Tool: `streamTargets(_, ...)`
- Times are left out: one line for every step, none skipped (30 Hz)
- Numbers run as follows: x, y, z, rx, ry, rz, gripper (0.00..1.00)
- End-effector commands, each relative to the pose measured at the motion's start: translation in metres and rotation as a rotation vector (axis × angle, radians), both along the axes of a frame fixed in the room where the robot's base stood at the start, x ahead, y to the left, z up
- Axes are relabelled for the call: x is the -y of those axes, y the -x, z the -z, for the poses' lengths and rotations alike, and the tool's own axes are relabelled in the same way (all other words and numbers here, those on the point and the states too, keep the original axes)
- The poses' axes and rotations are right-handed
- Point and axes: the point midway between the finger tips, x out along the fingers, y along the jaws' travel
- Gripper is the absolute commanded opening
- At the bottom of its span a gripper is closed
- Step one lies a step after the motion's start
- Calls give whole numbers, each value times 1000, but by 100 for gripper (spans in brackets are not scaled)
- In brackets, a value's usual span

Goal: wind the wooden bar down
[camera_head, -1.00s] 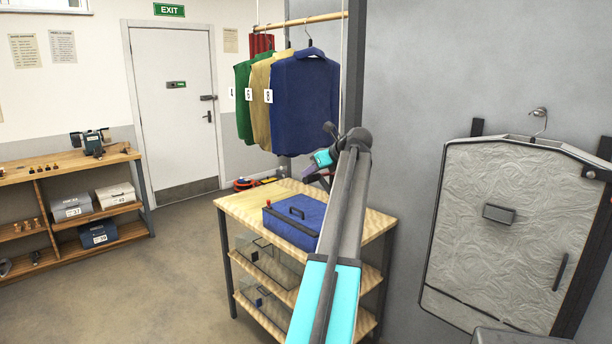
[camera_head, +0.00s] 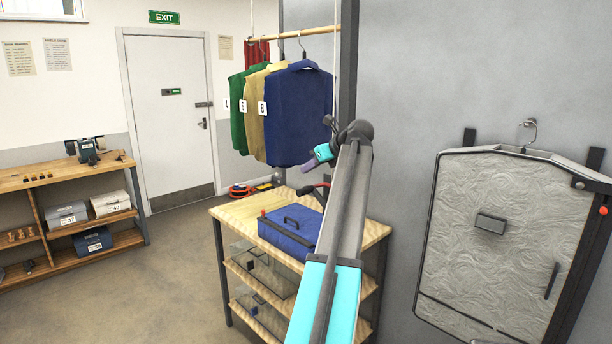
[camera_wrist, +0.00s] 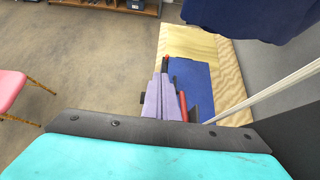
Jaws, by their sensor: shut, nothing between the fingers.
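The wooden bar (camera_head: 295,34) hangs level from cords at the top of the head view. Green, tan and blue numbered garments (camera_head: 300,115) hang from it. My gripper (camera_head: 305,166) has purple fingers, shut and empty, below and right of the blue garment. A red-and-black handle (camera_head: 312,188), which looks like a crank, shows just below the gripper, partly hidden by my arm. In the wrist view the shut fingers (camera_wrist: 160,85) lie beside a red rod (camera_wrist: 183,105), which looks like that handle. I cannot tell whether they touch. A white cord (camera_wrist: 270,92) runs to the right.
A blue case (camera_head: 290,232) lies on a wooden shelf table (camera_head: 235,213) below the garments. A grey wall and a dark post (camera_head: 348,60) stand to the right. A grey garment bag (camera_head: 500,250) hangs at the far right. The floor (camera_head: 165,285) at left is clear.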

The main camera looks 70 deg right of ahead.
Motion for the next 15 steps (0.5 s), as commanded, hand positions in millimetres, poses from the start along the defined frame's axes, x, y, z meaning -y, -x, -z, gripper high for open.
streamTargets(0, 2, -7, 1, 3, 0, 0)
streamTargets(-1, 3, -10, 0, 2, 0, 0)
streamTargets(-2, 4, -15, 0, 2, -1, 0)
streamTargets(-3, 5, -20, 0, 2, -1, 0)
streamTargets(-4, 7, -24, 0, 2, -1, 0)
streamTargets(-5, 8, -29, 0, 2, -1, 0)
streamTargets(-5, 9, -33, 0, 1, -1, 0)
streamTargets(-6, 11, -37, 0, 2, -1, 0)
streamTargets(-7, 12, -43, 0, 1, -2, 0)
streamTargets(-8, 13, -46, 0, 2, -3, 0)
streamTargets(-9, 14, -50, 0, 2, -3, 0)
streamTargets(-9, 16, -54, 0, 1, -2, 0)
streamTargets(-10, 16, -57, 0, 1, -2, 0)
streamTargets(-10, 17, -59, 1, 1, -3, 0)
streamTargets(-11, 18, -62, 1, 1, -3, 0)
